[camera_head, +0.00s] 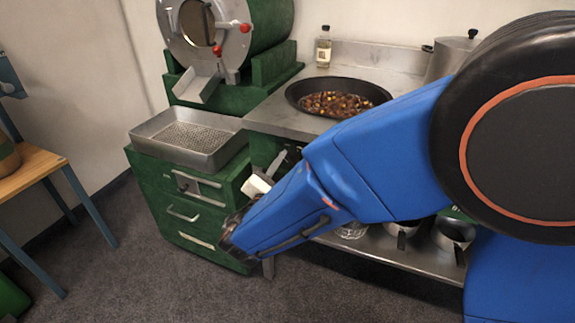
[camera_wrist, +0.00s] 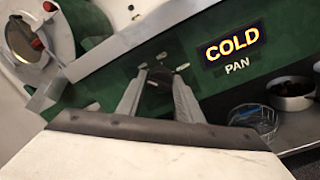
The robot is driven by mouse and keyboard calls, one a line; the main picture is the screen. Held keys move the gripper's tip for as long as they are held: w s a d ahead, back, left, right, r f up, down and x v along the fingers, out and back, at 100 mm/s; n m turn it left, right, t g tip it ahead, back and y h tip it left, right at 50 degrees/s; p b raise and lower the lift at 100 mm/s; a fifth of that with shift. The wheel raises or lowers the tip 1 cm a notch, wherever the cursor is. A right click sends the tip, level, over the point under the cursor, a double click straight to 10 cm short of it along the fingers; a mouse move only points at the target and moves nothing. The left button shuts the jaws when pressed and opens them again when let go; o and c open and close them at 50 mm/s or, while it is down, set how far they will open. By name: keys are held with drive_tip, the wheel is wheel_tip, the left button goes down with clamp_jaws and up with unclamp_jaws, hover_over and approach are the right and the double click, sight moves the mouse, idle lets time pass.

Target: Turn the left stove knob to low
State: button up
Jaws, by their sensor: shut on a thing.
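The left stove knob (camera_wrist: 158,90) is a dark round knob on the green front panel in the wrist view. My gripper (camera_wrist: 157,92) has its two grey fingers on either side of the knob and is shut on it. White marks sit on the panel around the knob; I cannot read the knob's setting. In the head view my gripper (camera_head: 278,160) reaches the green stove front under the counter, and my blue arm hides most of that front. A lit sign reading "COLD" (camera_wrist: 232,45) with "PAN" below it shows to the right of the knob.
A black pan (camera_head: 300,92) of chestnuts stands on the steel counter (camera_head: 265,118). A perforated metal tray (camera_head: 150,136) sits on green drawers (camera_head: 165,188) at left, below a drum roaster (camera_head: 268,30). Pots (camera_wrist: 290,88) and a wire basket (camera_wrist: 262,118) are on the lower shelf.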

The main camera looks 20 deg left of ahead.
drive_tip(key=shift+d+f+m, duration=0.1)
drive_tip(key=shift+f+m, duration=0.1)
drive_tip(key=shift+m, duration=1)
drive_tip(key=o, duration=1)
drive_tip(key=shift+s, duration=0.15)
drive_tip(key=shift+s, duration=0.3)
drive_tip(key=s, duration=1.1)
drive_tip(key=s+f, duration=0.1)
drive_tip(key=s, duration=0.4)
drive_tip(key=shift+s+a, duration=0.25)
drive_tip(key=shift+a, duration=0.1)
